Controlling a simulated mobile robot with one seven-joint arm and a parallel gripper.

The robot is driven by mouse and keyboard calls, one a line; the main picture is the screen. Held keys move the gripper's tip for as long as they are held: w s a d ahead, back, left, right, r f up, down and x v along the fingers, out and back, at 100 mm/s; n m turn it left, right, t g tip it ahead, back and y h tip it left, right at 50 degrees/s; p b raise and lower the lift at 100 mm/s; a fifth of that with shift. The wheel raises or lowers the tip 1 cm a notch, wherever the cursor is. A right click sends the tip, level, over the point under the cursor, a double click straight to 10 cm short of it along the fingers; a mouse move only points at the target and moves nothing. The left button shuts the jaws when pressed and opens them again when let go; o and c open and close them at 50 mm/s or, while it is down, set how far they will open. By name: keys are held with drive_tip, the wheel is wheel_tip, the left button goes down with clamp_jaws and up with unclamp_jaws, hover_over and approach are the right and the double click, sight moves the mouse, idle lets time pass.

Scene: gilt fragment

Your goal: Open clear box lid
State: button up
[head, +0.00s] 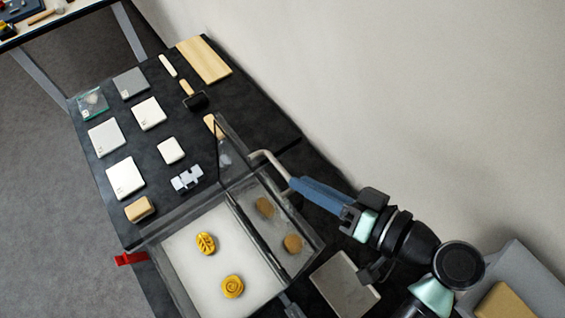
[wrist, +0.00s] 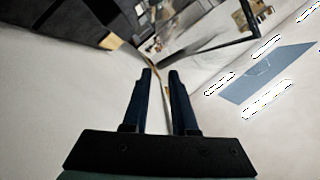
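The clear box (head: 176,285) has dark edges and stands at the front of the black table in the head view. Two gold ornaments (head: 205,243) (head: 232,287) lie on its white floor. Two brown round pieces (head: 265,207) (head: 292,243) show in its right section. A clear dark-edged panel (head: 228,150), apparently the lid, stands raised at the box's far side. My gripper (head: 292,183) has blue fingers, beside a bent silver bar (head: 262,154) near this panel. In the wrist view my gripper (wrist: 160,72) has its fingers apart; a thin strip shows between them, contact unclear.
Several pale tiles (head: 125,177), a wooden board (head: 203,60), a black-headed roller (head: 195,101) and a tan block (head: 140,209) lie on the black table (head: 250,110). A grey plate (head: 343,281) lies right of the box. A pale wall (head: 400,80) borders the table's right side.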

sight(283, 171)
drive_tip(key=p+x, duration=0.1)
drive_tip(key=x, duration=0.5)
drive_tip(key=shift+p, duration=0.3)
clamp_jaws()
idle(1.0)
